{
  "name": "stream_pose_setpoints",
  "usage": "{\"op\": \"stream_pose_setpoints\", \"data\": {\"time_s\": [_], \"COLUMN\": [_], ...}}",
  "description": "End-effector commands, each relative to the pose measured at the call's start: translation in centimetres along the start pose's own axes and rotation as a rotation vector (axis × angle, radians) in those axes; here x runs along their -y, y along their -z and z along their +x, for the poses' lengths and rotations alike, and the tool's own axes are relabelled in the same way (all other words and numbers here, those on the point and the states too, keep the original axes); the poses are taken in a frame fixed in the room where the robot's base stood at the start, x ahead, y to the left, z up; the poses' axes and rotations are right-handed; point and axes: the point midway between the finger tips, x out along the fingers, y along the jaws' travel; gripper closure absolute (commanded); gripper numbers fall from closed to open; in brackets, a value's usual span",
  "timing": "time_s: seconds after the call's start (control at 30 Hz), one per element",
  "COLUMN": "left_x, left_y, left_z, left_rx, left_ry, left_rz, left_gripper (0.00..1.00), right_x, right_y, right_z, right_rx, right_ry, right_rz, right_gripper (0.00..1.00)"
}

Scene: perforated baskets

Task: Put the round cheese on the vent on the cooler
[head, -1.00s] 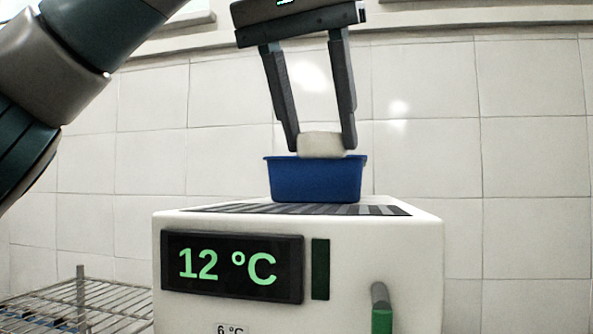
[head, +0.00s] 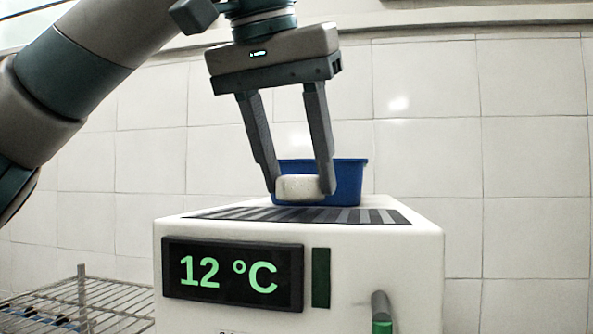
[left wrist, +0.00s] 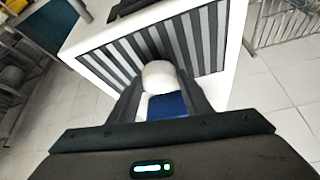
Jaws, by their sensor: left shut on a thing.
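The round cheese (head: 299,187) is pale cream. It is held between the fingertips of my left gripper (head: 299,190), low over the striped vent (head: 310,216) on top of the white cooler (head: 345,270). I cannot tell whether the cheese touches the vent. My right gripper is not in view.
The cooler's front has a 12 °C display (head: 232,273) and a green-tipped handle (head: 381,315). A wire rack (head: 90,300) stands at the lower left. A tiled wall (head: 530,150) is behind. The vent is clear in front of the basket.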

Motion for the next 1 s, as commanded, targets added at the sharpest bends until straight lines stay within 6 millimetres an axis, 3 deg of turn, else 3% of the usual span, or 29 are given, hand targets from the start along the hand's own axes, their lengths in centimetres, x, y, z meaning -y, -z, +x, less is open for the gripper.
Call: {"op": "stream_pose_setpoints", "data": {"time_s": [0.6, 0.63, 0.7, 1.0], "left_x": [0.0, 0.0, 0.0, 0.0], "left_y": [-0.8, -0.8, -0.8, -0.7], "left_z": [1.4, 1.3, 1.3, 1.2], "left_rx": [0.0, 0.0, 0.0, 0.0], "left_ry": [0.0, 0.0, 0.0, 0.0], "left_rz": [-0.001, -0.001, -0.001, -0.001], "left_gripper": [0.79, 0.48, 0.37, 0.37], "right_x": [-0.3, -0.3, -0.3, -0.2], "right_y": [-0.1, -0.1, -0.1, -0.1], "right_z": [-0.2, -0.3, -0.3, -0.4], "right_rx": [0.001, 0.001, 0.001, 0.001], "right_ry": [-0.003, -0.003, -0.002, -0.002], "right_rz": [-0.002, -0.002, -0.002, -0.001], "right_gripper": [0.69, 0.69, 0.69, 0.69]}}
